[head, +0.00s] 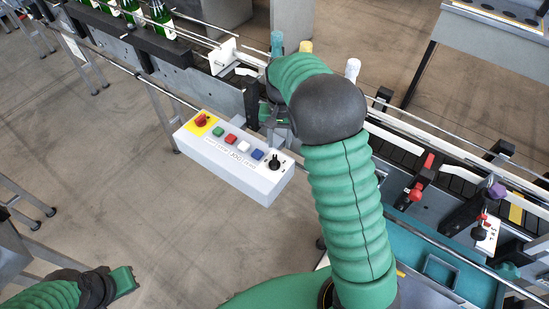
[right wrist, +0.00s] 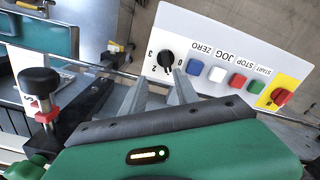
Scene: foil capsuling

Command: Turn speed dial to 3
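The speed dial (head: 274,162) is a black knob at the right end of a white control box (head: 235,165). In the right wrist view the dial (right wrist: 166,58) shows upside down with printed numbers around it, 3 and 2 on its left and 0 on its right. I cannot tell which number it points at. My right gripper (right wrist: 159,88) is open and empty, its two grey fingers apart and pointing toward the dial, which shows just beyond the tips. In the head view my right arm mostly hides this gripper. My left gripper (head: 124,281) is low at the left, away from the box.
The box also bears a red knob on yellow (head: 201,120) and green, red, white and blue buttons. A conveyor (head: 180,55) with green bottles (head: 162,18) runs behind it. A black knob on a red clamp (right wrist: 40,85) stands left of my right gripper. Open floor lies before the box.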

